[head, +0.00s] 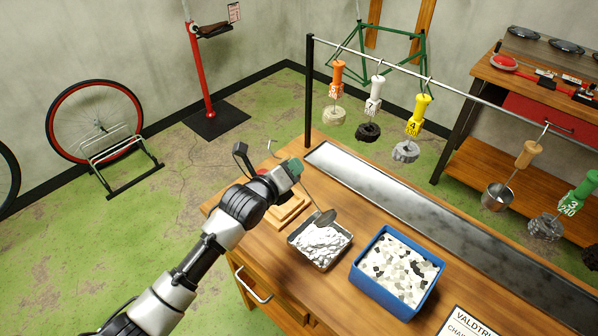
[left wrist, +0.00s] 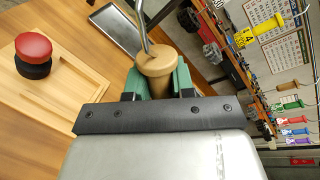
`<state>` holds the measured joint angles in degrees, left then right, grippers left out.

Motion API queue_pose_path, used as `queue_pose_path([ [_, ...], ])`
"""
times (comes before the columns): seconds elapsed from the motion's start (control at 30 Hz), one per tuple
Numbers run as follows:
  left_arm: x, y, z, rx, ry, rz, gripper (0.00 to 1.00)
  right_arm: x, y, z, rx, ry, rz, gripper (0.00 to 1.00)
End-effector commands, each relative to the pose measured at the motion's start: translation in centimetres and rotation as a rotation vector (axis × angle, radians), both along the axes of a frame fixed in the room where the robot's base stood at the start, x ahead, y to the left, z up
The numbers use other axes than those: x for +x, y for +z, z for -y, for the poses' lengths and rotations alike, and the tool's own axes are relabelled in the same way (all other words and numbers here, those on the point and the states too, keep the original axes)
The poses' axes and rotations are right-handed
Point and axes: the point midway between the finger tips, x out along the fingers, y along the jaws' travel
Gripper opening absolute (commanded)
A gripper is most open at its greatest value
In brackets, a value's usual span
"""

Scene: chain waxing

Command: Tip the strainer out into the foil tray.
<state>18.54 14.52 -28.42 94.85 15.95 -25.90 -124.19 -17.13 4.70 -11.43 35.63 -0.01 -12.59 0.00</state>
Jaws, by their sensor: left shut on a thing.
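My left gripper (head: 292,167) is shut on the wooden handle of the strainer; the grip shows in the left wrist view, with green fingers on both sides of the handle (left wrist: 154,66). The strainer's thin metal rod slopes down to the right in the head view, and its dark bowl (head: 325,218) is over the far right edge of the foil tray (head: 335,262). The bowl looks tilted; I cannot tell whether anything is in it. The foil tray stands on the bench and holds a heap of white pieces. My right gripper is out of view.
A blue bin (head: 377,289) of white and dark chips stands right of the tray. A wooden board (head: 287,211) lies behind it. A long metal trough (head: 400,210) runs along the bench under a rail with several hanging tagged tools. A red-and-black knob (left wrist: 33,52) shows in the wrist view.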

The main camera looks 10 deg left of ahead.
Motion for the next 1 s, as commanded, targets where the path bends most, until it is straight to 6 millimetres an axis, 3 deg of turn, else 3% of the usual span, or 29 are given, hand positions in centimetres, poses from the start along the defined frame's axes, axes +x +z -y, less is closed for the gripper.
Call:
queue_pose_path([
  [0.53, 1.6, -6.1, -2.2, -0.381, -0.001, -0.277, 0.0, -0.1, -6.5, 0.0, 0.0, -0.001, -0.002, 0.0],
  [0.73, 1.8, -7.0, -2.5, -0.461, -0.001, -0.334, 0.0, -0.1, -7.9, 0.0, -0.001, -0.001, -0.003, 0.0],
  [1.0, 1.9, -7.2, -2.5, -0.498, -0.002, -0.361, 0.0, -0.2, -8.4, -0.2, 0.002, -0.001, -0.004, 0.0],
])
